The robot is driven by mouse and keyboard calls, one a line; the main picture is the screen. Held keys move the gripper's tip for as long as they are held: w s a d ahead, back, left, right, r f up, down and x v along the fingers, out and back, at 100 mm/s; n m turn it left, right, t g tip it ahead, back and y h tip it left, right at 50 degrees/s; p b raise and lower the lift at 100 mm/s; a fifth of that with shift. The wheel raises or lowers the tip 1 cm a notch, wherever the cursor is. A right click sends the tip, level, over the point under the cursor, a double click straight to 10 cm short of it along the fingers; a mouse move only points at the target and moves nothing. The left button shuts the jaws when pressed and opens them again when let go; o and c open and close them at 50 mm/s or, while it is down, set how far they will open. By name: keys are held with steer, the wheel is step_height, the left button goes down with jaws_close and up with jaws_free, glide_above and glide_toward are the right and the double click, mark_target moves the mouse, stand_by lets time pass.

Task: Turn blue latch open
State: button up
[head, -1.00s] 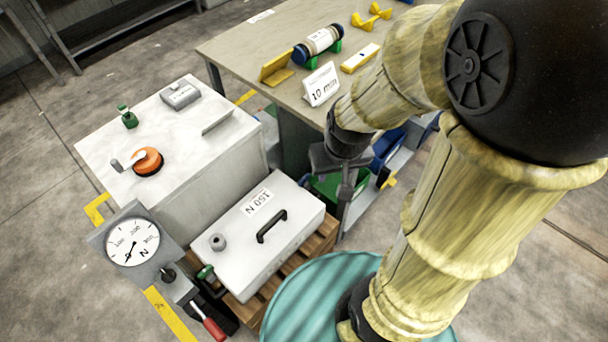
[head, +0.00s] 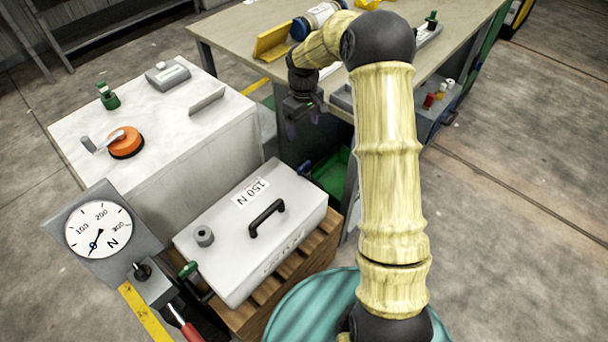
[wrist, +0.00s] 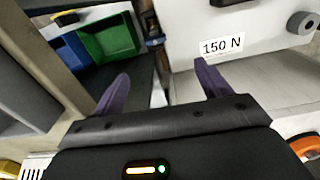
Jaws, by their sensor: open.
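My gripper (head: 304,122) hangs beyond the case, beside the table's near edge. In the wrist view its two purple fingers (wrist: 163,86) are apart with nothing between them.
A white cabinet (head: 170,150) with an orange knob (head: 126,143) and grey lever stands left. A dial gauge (head: 98,228) and a red-handled lever (head: 187,328) stand front left. A table (head: 250,38) is behind. Green (wrist: 108,38) and blue (wrist: 70,52) bins lie below it. A teal drum top (head: 300,312) is near me.

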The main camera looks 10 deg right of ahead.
mark_target(304, 165)
steer(key=w+f, duration=0.1)
steer(key=f, duration=0.1)
steer(key=w+f, duration=0.1)
steer(key=shift+w+d+f+b, duration=0.3)
steer(key=shift+d+f+b, duration=0.05)
steer(key=shift+b, duration=0.05)
steer(key=shift+f, duration=0.1)
step_height(304, 165, down, 17)
steer(key=shift+f+b, duration=0.15)
steer(key=shift+b, duration=0.8)
steer(key=c, duration=1)
